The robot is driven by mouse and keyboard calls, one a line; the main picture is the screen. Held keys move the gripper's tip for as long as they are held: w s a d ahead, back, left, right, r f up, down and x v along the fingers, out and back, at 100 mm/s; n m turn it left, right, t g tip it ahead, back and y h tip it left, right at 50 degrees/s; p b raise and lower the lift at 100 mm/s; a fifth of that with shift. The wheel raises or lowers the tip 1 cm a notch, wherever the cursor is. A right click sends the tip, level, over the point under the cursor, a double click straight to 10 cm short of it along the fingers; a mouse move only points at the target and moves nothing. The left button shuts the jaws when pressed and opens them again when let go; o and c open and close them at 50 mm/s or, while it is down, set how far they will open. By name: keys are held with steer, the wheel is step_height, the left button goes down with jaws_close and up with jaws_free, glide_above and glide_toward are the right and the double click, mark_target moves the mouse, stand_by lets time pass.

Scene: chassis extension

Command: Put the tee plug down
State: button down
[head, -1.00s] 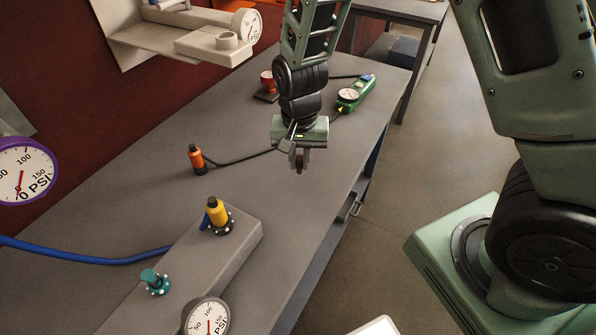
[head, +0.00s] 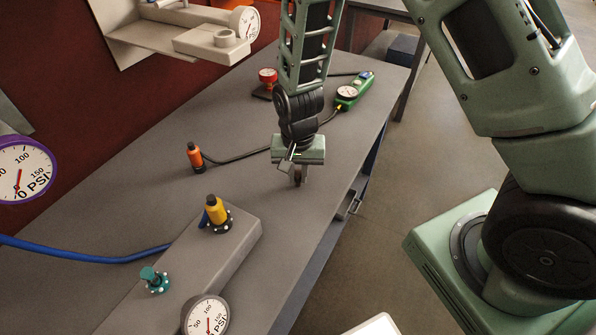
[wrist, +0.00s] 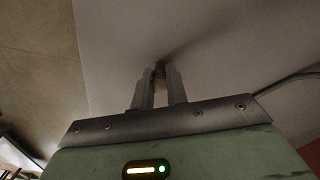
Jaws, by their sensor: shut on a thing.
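My gripper (head: 298,180) points down over the bare grey bench top, right of the orange-capped fitting. It is shut on a small dark brownish piece, taken as the tee plug, which shows between the fingertips in the wrist view (wrist: 159,68). Most of the tee plug is hidden by the fingers, so its shape is not clear. The fingertips are close to the bench surface (head: 255,200); I cannot tell whether the plug touches it.
The orange-capped fitting (head: 195,157) with a black hose stands to the left. A green gauge device (head: 354,92) and a red-topped part (head: 267,78) are farther back. A grey block with a yellow fitting (head: 216,211) and a teal fitting (head: 153,279) is nearer. The bench's right edge is close.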

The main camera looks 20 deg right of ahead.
mark_target(298, 172)
steer(key=c, duration=1.4)
jaws_free()
steer(key=shift+r+p, duration=0.5)
steer(key=shift+r, duration=0.1)
step_height(298, 172, up, 11)
steer(key=b, duration=0.2)
steer(key=s+a+r+n, duration=0.2)
steer(key=s+n, duration=0.2)
steer(key=s, duration=0.2)
steer(key=s+a+r+n, duration=0.2)
steer(key=s+r+n, duration=0.1)
steer(key=s, duration=0.4)
steer(key=s+a+r+n, duration=0.2)
steer(key=s+r+n, duration=0.1)
steer(key=s+n, duration=0.3)
steer(key=shift+s+a+y, duration=0.15)
steer(key=shift+s+y, duration=0.15)
steer(key=shift+s, duration=0.25)
